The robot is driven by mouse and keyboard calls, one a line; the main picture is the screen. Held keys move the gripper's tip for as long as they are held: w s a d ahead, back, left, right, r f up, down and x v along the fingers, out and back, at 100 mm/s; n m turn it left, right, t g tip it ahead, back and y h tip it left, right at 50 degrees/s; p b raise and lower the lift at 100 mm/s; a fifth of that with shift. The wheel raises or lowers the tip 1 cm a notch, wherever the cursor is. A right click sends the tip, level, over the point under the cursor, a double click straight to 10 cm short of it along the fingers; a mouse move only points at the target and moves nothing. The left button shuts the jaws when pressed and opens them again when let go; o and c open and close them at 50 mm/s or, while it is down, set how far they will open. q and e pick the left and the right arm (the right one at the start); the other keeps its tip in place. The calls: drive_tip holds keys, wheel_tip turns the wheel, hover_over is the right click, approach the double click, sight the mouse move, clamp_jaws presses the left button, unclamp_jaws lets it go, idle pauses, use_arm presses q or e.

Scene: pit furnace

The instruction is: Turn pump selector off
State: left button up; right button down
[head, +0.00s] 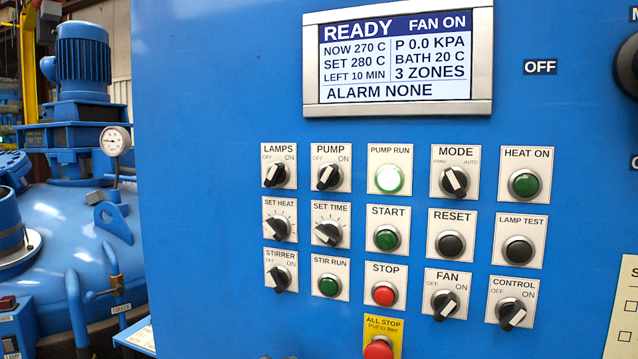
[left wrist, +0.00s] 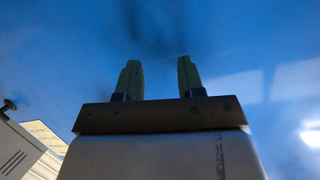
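The pump selector (head: 328,177) is a black knob with a white mark on a white plate in the top row of the blue panel, in the head view. OFF is printed at its upper left and ON at its upper right. Its handle slants from lower left to upper right, in line with ON. The PUMP RUN lamp (head: 389,178) beside it glows bright. My left gripper (left wrist: 160,75) shows in the left wrist view with its two fingers apart and nothing between them, facing a blurred blue surface. Neither gripper shows in the head view.
Close neighbours are the LAMPS knob (head: 278,176), the SET TIME knob (head: 328,233) and the SET HEAT knob (head: 279,228). A red ALL STOP button (head: 378,348) sits low on the panel. The display (head: 396,58) reads READY, FAN ON. A blue vessel (head: 75,235) stands at left.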

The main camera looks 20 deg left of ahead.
use_arm(q)
drive_tip(key=r+t, duration=0.1)
drive_tip(key=r, duration=0.3)
drive_tip(key=s+r+m+t, duration=0.1)
drive_tip(key=r, duration=0.3)
drive_tip(key=r+t+h, duration=0.1)
drive_tip(key=r, duration=0.4)
drive_tip(key=shift+s+d+m, duration=0.1)
drive_tip(key=shift+s+m, duration=0.2)
drive_tip(key=m+t+h, duration=0.2)
drive_tip(key=t, duration=0.2)
approach(324, 179)
drive_tip(key=shift+m, duration=0.3)
drive_tip(key=p+x, duration=0.7)
drive_tip(key=x, duration=0.2)
drive_tip(key=shift+w+r, duration=0.1)
drive_tip(key=shift+w, duration=0.05)
clamp_jaws()
